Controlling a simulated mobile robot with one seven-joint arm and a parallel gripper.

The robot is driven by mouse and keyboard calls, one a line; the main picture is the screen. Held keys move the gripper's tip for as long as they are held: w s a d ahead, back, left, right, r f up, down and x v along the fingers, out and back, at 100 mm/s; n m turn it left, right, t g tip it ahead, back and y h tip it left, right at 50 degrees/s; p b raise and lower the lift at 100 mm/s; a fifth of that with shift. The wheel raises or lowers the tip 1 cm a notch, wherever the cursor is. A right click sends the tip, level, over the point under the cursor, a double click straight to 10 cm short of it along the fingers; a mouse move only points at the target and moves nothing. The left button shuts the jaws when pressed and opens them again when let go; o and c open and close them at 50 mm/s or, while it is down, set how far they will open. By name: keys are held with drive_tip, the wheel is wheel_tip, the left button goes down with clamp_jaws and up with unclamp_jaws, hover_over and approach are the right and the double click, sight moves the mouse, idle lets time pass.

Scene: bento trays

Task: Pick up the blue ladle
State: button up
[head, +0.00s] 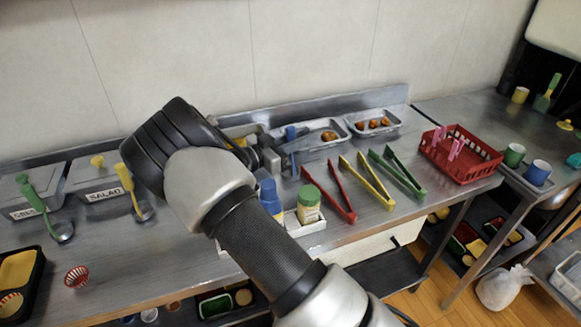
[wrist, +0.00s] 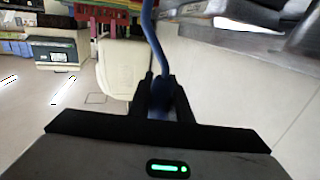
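My gripper (head: 284,152) is above the back of the counter, in front of the metal pans. In the wrist view its two dark fingers (wrist: 166,98) are closed around a blue handle, which belongs to the blue ladle (wrist: 151,32). The ladle's thin blue stem runs up from between the fingers and bends near the top of that view. In the head view only a short blue piece of the ladle (head: 291,132) shows beside the fingers. The ladle's bowl cannot be made out, and my arm hides part of the counter.
Green (head: 40,194) and yellow (head: 131,184) ladles stand at left by lidded pans. Red (head: 328,194), yellow (head: 367,181) and green (head: 398,171) tongs lie right of a white caddy (head: 310,227) with bottles. Food pans (head: 372,131) line the back; a red basket (head: 462,170) is farther right.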

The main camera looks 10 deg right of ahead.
clamp_jaws()
drive_tip(key=shift+r, duration=0.1)
